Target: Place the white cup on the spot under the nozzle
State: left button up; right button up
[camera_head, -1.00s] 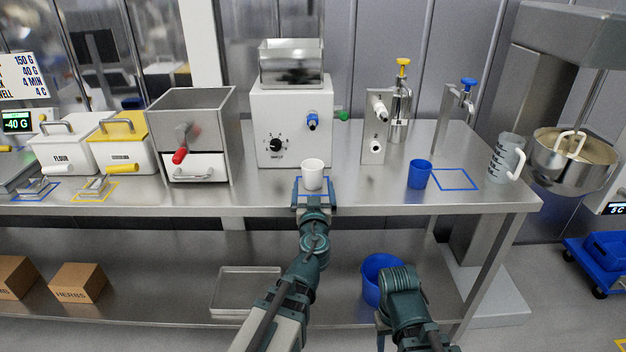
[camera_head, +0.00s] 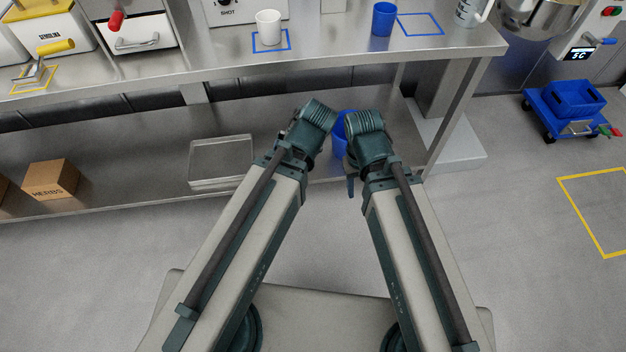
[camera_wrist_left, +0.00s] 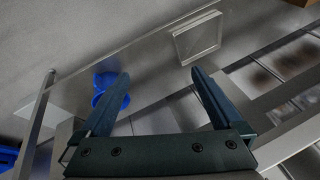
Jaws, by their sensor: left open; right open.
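The white cup (camera_head: 268,27) stands upright inside a blue square outline (camera_head: 289,41) on the steel counter, in front of the machine with the SHOT dial (camera_head: 226,8). The nozzle is out of view above the frame's top edge. My left gripper is open and empty in the left wrist view (camera_wrist_left: 161,77); in the head view its arm is folded back, away from the cup. My right gripper (camera_head: 351,188) is open, only partly showing below its wrist, well below the counter and far from the cup.
A blue cup (camera_head: 384,19) stands right of the white cup, beside another blue outline (camera_head: 420,24). A blue cart (camera_head: 565,105) is at right. Floor in front is free.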

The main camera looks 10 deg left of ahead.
pick_arm(q)
jog(key=s+d+f+m+g+h, duration=0.2)
jog(key=s+d+m+g, duration=0.1)
jog(key=s+d, duration=0.3)
jog(key=shift+s+m+g, duration=0.3)
jog(key=shift+s+m, duration=0.1)
jog(key=shift+s, duration=0.55)
jog(key=shift+d+r, duration=0.1)
jog(key=shift+r, duration=0.05)
notch_tip(320, 180, up, 13)
jog(key=p, duration=1.3)
